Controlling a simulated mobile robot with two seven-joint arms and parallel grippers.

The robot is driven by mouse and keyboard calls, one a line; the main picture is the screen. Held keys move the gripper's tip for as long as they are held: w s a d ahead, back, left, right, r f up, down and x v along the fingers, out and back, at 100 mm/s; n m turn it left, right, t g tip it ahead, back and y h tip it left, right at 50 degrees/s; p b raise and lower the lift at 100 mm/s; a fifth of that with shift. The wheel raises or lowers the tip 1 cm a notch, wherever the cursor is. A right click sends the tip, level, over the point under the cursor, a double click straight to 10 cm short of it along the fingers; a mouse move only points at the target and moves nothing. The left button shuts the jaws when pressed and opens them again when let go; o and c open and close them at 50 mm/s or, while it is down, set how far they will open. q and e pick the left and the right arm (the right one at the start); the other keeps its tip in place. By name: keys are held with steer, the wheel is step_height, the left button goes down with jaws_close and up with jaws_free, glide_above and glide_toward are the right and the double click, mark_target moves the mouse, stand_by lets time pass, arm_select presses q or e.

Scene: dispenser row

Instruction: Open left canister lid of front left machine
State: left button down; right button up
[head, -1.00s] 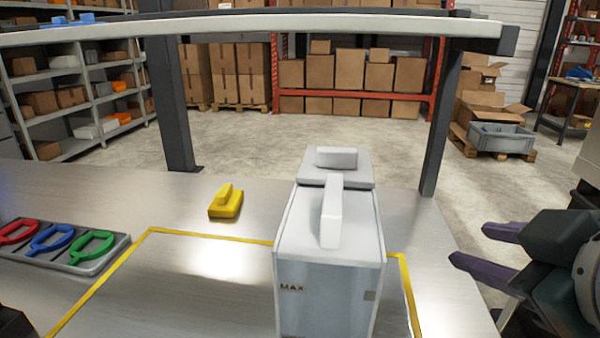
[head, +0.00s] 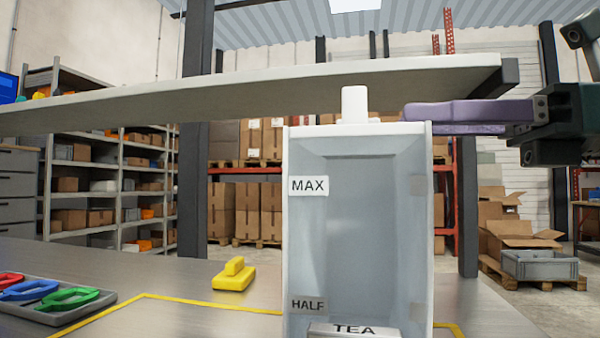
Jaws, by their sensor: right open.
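A tall pale canister (head: 360,225) with MAX, HALF and TEA labels stands upright in the middle of the head view. Its white lid (head: 300,130) lies flat on top, seen nearly edge-on, with an upright white handle (head: 354,104). My right gripper (head: 415,117) comes in from the right at lid height. Its purple fingers are open and empty, with their tips to the right of the handle. Whether they touch the lid I cannot tell. The second, rear lid is hidden from this low angle. My left gripper is out of view.
A yellow handled block (head: 233,276) lies on the metal table (head: 170,262), left of the canister. A grey tray (head: 75,312) with red, blue and green handled items is at far left.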

mark_target(339, 120)
steer(key=p+x, duration=0.1)
steer(key=x, duration=0.7)
steer(key=shift+a+f+p, duration=0.1)
steer(key=shift+a+p, duration=0.2)
steer(key=shift+w+a+f, duration=0.1)
steer(key=shift+w+a, duration=0.05)
steer(key=shift+a, duration=0.45)
jaws_close()
stand_by(0.6)
